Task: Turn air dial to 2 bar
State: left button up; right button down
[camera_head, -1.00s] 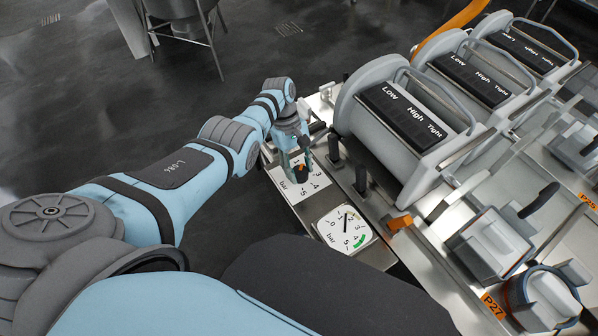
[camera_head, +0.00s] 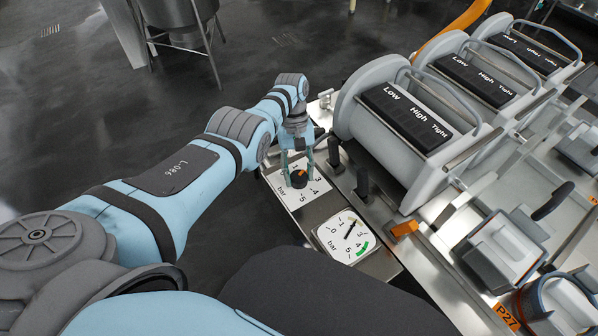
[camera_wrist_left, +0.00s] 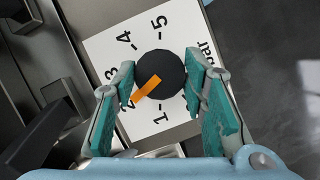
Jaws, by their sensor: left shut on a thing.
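The air dial is a round black knob (camera_wrist_left: 160,72) with an orange pointer, on a white plate (camera_wrist_left: 100,47) marked 1 to 5 and "bar". In the left wrist view the pointer aims at the partly covered 2. My left gripper (camera_wrist_left: 161,79) is shut on the knob, one finger on each side. In the head view my left gripper (camera_head: 297,176) reaches down onto the knob from above. The pressure gauge (camera_head: 344,237) lies in front of the dial plate. Its black needle points up and right, near the 2, short of the green band. My right gripper is out of view.
Black upright levers (camera_head: 361,183) stand just right of the dial plate. Grey press drums (camera_head: 408,125) labelled Low, High, Tight fill the right side. An orange tab (camera_head: 405,228) sits near the gauge. The dark floor (camera_head: 75,110) at left is open.

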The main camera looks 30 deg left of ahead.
pick_arm(q)
jog(key=o, duration=1.2)
jog(key=shift+c, duration=0.2)
